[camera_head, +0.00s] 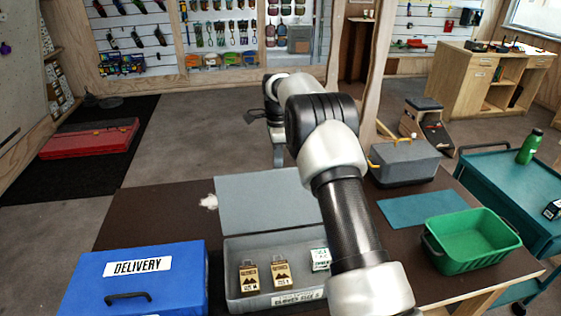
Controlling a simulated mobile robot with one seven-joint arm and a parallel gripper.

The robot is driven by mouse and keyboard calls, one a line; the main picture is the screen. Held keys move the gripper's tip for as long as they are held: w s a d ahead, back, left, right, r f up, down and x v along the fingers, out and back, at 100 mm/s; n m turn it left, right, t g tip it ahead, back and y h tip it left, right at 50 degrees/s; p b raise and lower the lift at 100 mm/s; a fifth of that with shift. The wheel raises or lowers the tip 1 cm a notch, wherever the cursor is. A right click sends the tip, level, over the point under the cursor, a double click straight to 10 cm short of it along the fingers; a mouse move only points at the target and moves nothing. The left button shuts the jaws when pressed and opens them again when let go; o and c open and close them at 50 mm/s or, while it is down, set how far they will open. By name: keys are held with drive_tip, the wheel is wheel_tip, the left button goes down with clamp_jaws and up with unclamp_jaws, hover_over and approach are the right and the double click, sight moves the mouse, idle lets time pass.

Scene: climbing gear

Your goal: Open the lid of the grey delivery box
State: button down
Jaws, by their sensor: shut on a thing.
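A grey box (232,275) stands on the dark table, right of a blue box. Its grey lid (262,203) stands raised at the back, so the inside shows. Several small packages lie inside, two tan ones (281,273) and a white and green one (320,259). A label on its front wall is partly legible. My arm crosses the picture and covers the right side of this box.
A shut blue box (180,260) marked DELIVERY has a black handle. A second grey box (405,170) is shut at the back right. A green bin (472,258) and a flat teal mat (420,209) are on the right. A teal cart (515,180) stands beyond.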

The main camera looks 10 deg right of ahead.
drive_tip(key=shift+w+f, duration=0.2)
drive_tip(key=shift+w, duration=0.5)
drive_tip(key=shift+w+f, duration=0.2)
drive_tip(key=shift+w, duration=0.45)
drive_tip(key=c, duration=1.8)
unclamp_jaws()
drive_tip(key=shift+c, duration=0.2)
wheel_tip(320, 180, up, 8)
drive_tip(key=shift+f, duration=0.25)
drive_tip(key=shift+r, duration=0.1)
